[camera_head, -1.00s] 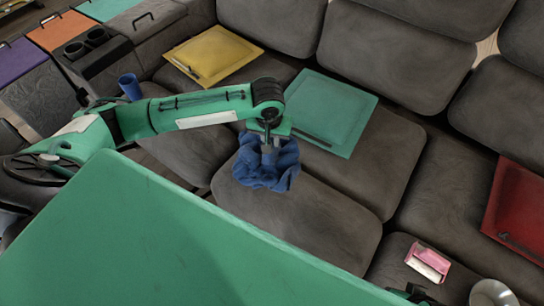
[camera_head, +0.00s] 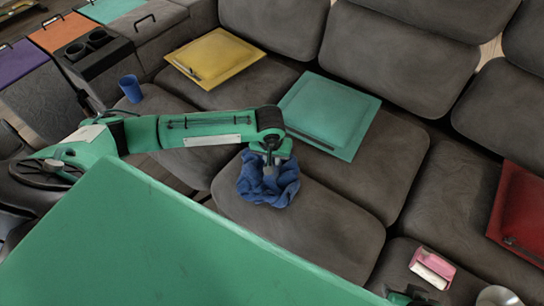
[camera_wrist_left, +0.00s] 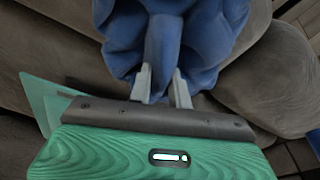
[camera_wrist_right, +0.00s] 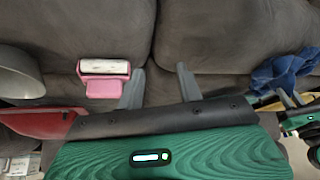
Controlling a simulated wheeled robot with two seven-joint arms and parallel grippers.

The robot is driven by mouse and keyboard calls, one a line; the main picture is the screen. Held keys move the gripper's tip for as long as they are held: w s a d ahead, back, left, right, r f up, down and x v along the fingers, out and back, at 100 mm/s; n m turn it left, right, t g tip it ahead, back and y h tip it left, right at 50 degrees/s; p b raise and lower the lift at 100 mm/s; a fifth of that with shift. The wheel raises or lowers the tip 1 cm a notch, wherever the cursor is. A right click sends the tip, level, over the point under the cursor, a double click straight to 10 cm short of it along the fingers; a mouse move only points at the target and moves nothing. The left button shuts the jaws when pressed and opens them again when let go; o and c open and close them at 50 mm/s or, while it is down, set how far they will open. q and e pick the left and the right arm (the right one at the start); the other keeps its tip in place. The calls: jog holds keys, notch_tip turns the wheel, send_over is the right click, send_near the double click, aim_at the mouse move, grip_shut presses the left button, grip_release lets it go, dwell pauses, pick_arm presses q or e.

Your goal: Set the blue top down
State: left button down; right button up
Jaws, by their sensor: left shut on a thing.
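In the left wrist view the blue top (camera_wrist_left: 205,35) fills the upper middle, with a fold between the two fingertips (camera_wrist_left: 163,85). I cannot tell whether the cushion bears its weight. My right gripper (camera_wrist_right: 158,85) is open and empty in the right wrist view. The blue top also shows at that view's right edge (camera_wrist_right: 288,72).
A green folder-like panel (camera_head: 330,112), a yellow one (camera_head: 214,54) and a red one (camera_head: 520,215) lie on the sofa. A pink lint roller (camera_head: 432,267) lies at the lower right, near a metal bowl (camera_head: 497,296). A blue cup (camera_head: 131,88) stands left. The cushion right of the blue top is clear.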

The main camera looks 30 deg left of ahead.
pick_arm(q)
jog(key=c, duration=1.3)
grip_release()
